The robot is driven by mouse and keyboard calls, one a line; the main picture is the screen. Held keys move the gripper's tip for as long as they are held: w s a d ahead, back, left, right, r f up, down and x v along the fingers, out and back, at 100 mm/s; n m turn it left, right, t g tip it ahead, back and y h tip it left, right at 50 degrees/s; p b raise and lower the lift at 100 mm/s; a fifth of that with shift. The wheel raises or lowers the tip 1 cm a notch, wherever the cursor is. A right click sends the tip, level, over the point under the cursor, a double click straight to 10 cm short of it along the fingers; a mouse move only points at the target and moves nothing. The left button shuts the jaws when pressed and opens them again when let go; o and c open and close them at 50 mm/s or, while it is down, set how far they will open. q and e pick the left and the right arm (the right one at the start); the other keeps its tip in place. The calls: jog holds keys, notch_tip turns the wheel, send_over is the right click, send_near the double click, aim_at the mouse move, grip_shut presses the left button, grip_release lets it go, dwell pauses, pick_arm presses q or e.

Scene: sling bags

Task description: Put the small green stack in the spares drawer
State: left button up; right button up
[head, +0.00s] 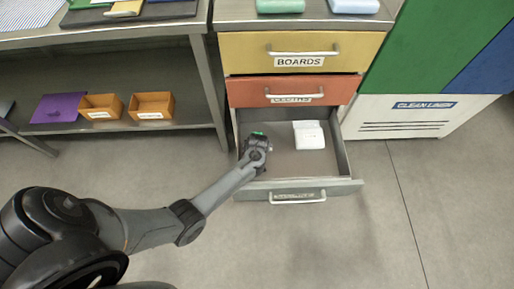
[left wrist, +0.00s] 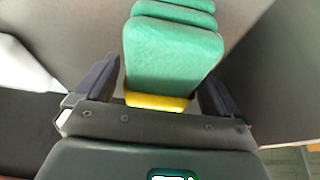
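The small green stack (left wrist: 172,60) shows close up in the left wrist view as folded green layers with a yellow strip at its near end. It sits between the two fingers of my left gripper (left wrist: 160,92), which look shut on it. In the head view my left gripper (head: 257,146) is inside the open bottom drawer (head: 343,165), at its left side, and only a sliver of green (head: 259,133) shows there. Whether the stack touches the drawer floor is hidden. The drawer's front label is too blurred to read. My right gripper is not in view.
A white folded stack (head: 309,135) lies in the drawer, right of my gripper. The closed boards drawer (head: 250,52) and orange cloths drawer (head: 245,92) are above. A mint stack (head: 280,5) and a light blue stack (head: 355,5) lie on the top. A shelf table (head: 210,90) stands left.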

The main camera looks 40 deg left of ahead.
pick_arm(q)
jog(key=shift+s+d+r+p, duration=0.1)
jog(key=shift+r+p, duration=0.35)
jog(key=shift+r, duration=0.1)
jog(key=p+v, duration=0.6)
jog(key=v, duration=0.3)
jog(key=shift+d+r+p, duration=0.1)
jog(key=shift+r+p, duration=0.2)
jog(key=shift+r, duration=0.05)
jog(key=shift+s+d+r+p, duration=0.25)
jog(key=shift+s+r+p, duration=0.15)
jog(key=shift+r, duration=0.25)
jog(key=s+d+r+m+h, duration=0.1)
jog(key=s+d+r+m, duration=0.3)
jog(key=s+r, duration=0.4)
jog(key=s+d+r+m+h, duration=0.2)
jog(key=s+d+r+m, duration=0.2)
jog(key=s+r, duration=0.5)
jog(key=s+m, duration=0.2)
jog(key=s, duration=0.2)
jog(key=shift+d+r+m, duration=0.2)
jog(key=shift+d+m, duration=0.05)
jog(key=shift+m, duration=0.15)
